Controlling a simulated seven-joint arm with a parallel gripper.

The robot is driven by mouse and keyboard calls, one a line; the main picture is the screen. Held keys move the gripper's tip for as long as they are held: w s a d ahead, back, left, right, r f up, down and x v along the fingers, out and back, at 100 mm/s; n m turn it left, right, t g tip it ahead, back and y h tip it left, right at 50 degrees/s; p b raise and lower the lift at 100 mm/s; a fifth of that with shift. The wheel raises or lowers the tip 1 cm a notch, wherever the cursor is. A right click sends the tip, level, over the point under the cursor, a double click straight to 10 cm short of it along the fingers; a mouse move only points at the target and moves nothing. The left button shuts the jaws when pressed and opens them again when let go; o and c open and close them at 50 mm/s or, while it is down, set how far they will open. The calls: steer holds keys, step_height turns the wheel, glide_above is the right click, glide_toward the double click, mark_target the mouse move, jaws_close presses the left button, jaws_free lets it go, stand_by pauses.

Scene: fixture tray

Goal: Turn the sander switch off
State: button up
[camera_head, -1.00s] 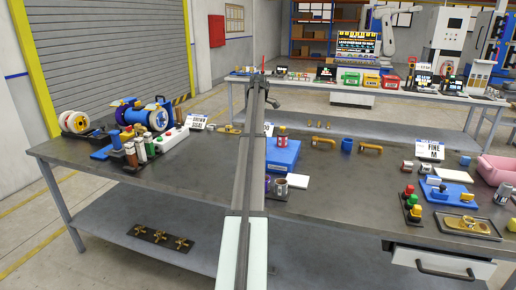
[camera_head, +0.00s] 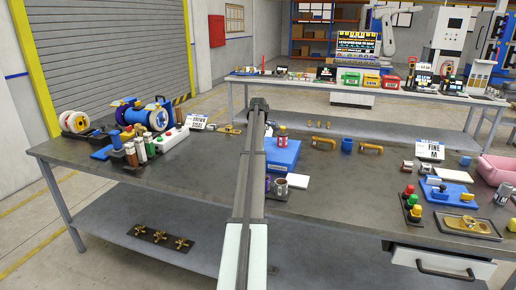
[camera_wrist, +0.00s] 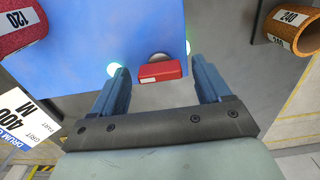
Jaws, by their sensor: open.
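In the wrist view, a red switch lever (camera_wrist: 160,72) with a pale stripe sits on a silver round mount (camera_wrist: 158,57) on a blue panel (camera_wrist: 85,40), which looks like the sander. My gripper (camera_wrist: 158,75) is open, with a blue-grey finger on each side of the lever. Green glows show by both fingertips. In the head view, my arm runs up the middle and my gripper (camera_head: 259,104) is small at its far end; the switch cannot be made out there.
In the wrist view, a red roll marked 120 (camera_wrist: 20,28) and an orange roll marked 240 (camera_wrist: 292,25) flank the panel, and a 400 card (camera_wrist: 18,122) stands at left. In the head view, a blue box (camera_head: 283,157) stands beside my arm on the bench (camera_head: 340,205).

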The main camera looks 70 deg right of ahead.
steer(key=shift+c, duration=0.2)
steer(key=c, duration=1)
steer(key=shift+m, duration=0.4)
steer(key=m, duration=0.3)
steer(key=shift+m, duration=0.3)
steer(key=m, duration=0.4)
steer(key=shift+m, duration=0.3)
steer(key=m, duration=0.4)
steer(key=shift+m, duration=2.4)
